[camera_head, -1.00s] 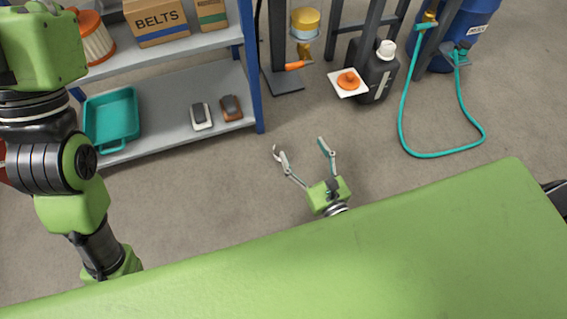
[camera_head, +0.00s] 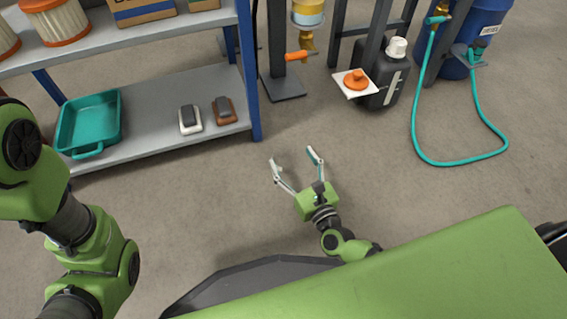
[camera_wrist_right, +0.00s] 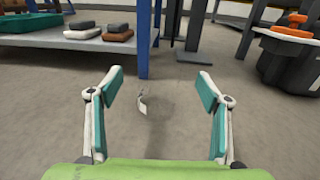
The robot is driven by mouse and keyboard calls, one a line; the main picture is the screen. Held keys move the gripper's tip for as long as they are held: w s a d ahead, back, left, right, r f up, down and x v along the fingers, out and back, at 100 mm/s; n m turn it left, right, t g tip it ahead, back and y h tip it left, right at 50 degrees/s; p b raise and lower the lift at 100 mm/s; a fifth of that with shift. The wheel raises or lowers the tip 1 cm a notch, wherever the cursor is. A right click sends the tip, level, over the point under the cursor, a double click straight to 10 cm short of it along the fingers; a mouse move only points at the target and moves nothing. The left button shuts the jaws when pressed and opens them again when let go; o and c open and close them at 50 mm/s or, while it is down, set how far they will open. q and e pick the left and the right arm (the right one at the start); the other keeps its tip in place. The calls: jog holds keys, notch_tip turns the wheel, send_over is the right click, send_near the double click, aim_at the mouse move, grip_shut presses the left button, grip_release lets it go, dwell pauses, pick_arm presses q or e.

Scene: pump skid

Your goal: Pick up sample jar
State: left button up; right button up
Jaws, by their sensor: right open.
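No thing is clearly marked as the sample jar. An orange-topped item (camera_head: 356,80) on a white square plate beside a dark canister may be it, but I cannot tell; it also shows at the right of the right wrist view (camera_wrist_right: 291,32). My right gripper (camera_head: 295,158) is open and empty above the floor, to the left of and nearer than that item. Its two spread fingers also show in the right wrist view (camera_wrist_right: 160,82), with floor between them. My left arm shows at the left edge; its gripper is out of view.
A shelf (camera_head: 160,115) at the left bears a teal tray (camera_head: 91,121) and two small blocks (camera_head: 224,110). A black canister (camera_head: 388,68), a blue drum (camera_head: 480,35) and a teal hose (camera_head: 416,120) stand right. A small white scrap (camera_wrist_right: 142,106) lies beyond the fingers. Floor between is clear.

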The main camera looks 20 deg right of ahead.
aim_at(279, 136)
jog(key=w, duration=0.2)
jog(key=w+b, duration=0.1)
jog(key=w, duration=0.1)
jog(key=w+b, duration=0.1)
jog(key=w, duration=0.1)
jog(key=shift+a+f, duration=0.1)
jog(key=shift+a, duration=0.25)
jog(key=shift+w, duration=0.3)
jog(key=shift+c, duration=0.4)
jog(key=c, duration=1.9)
jog(key=shift+r, duration=0.25)
grip_shut()
